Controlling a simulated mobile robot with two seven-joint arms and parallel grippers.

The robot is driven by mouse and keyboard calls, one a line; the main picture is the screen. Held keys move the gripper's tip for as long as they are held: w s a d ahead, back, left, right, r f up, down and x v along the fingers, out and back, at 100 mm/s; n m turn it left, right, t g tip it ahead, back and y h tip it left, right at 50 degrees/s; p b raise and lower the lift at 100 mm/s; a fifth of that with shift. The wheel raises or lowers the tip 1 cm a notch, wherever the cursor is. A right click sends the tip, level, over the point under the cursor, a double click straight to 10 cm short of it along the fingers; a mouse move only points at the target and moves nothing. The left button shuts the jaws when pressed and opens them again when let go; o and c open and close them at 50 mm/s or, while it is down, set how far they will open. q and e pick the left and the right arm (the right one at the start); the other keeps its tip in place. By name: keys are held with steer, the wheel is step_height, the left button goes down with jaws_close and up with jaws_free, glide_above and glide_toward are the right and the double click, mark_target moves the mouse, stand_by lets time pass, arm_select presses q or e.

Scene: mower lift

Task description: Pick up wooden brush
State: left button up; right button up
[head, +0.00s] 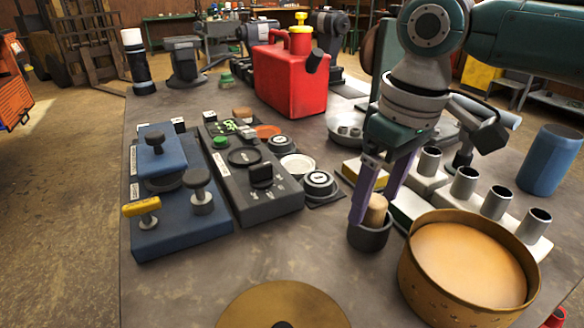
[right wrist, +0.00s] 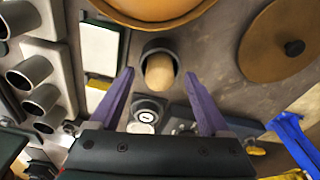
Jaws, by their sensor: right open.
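The wooden brush shows only as a rounded light-wood end (head: 377,207) standing up in a small dark cup (head: 369,238); the rest is hidden inside. In the right wrist view the wooden end (right wrist: 160,71) and the cup (right wrist: 152,46) show near the top middle. My right gripper (head: 374,200) is open, its purple fingers pointing down at the cup. In the right wrist view the fingertips (right wrist: 159,76) lie to either side of the wooden end, with gaps on both sides. Whether they reach down past its top is hard to tell.
A large tan-filled round pan (head: 468,262) stands close right of the cup. A white block with metal tubes (head: 464,186) is behind it. A brass disc (head: 283,305) lies in front. Blue (head: 180,222) and grey (head: 255,183) control boxes stand left, a red can (head: 290,80) behind.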

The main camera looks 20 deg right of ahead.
steer(key=shift+f, duration=0.25)
jaws_close()
stand_by(0.5)
